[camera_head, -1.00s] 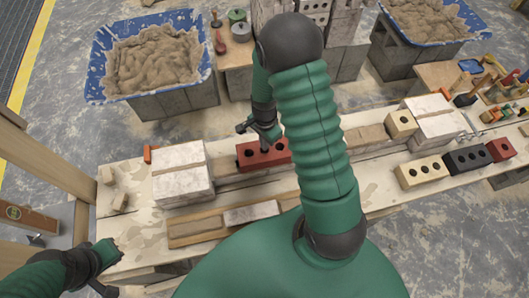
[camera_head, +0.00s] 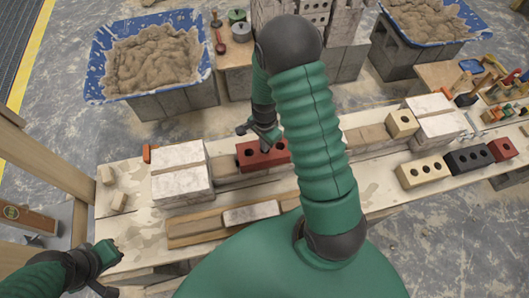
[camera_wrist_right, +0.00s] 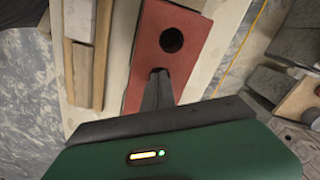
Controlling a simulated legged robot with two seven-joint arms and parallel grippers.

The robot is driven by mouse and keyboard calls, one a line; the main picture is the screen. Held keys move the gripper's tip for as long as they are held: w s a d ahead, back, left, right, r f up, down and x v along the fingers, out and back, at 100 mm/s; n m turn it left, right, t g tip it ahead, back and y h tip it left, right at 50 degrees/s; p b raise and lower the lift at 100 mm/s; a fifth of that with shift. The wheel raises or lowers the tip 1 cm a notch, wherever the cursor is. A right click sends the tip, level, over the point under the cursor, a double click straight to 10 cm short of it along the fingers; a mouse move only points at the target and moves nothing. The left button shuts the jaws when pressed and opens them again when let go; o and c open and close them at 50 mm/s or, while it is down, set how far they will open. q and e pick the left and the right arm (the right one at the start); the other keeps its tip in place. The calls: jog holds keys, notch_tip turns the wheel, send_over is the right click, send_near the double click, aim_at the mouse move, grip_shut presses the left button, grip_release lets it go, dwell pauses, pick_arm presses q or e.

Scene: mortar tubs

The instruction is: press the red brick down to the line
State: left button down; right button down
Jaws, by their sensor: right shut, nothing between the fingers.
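The red brick (camera_head: 280,155) lies on the wall course between pale blocks, partly hidden by my right arm in the head view. In the right wrist view, the red brick (camera_wrist_right: 148,62) shows a round dark hole in its top. My right gripper (camera_head: 263,147) is shut and points down at the brick's top; its fingertips (camera_wrist_right: 159,76) appear at or just above the surface, contact unclear. A thin yellow line (camera_wrist_right: 241,45) runs beside the brick in the right wrist view. My left gripper (camera_head: 112,252) is by the bench's left end, its jaws unclear.
Pale blocks (camera_head: 182,186) stand left of the red brick. A cream brick (camera_head: 422,172) and a black brick (camera_head: 468,159) lie at the right. A blue tub (camera_head: 95,75) of mortar stands behind. A wooden board (camera_head: 190,229) lies in front.

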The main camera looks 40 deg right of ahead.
jog(key=shift+s+a+f, duration=0.1)
jog(key=shift+s+f, duration=0.05)
jog(key=shift+f, duration=0.2)
dwell(0.9)
jog(key=shift+r, duration=0.1)
notch_tip(320, 180, up, 5)
jog(key=p, duration=0.5)
jog(key=shift+r, duration=0.1)
jog(key=shift+w, duration=0.2)
jog(key=s+a+r+n+t, duration=0.1)
jog(key=s+a+r+n, duration=0.1)
jog(key=a+r+n, duration=0.4)
jog(key=s+a+r+n+t, duration=0.1)
jog(key=s+a+r+n, duration=0.1)
jog(key=a+r+n, duration=0.5)
jog(key=shift+s+r+n+t, duration=0.35)
jog(key=shift+r+n, duration=0.45)
jog(key=shift+n, duration=1.6)
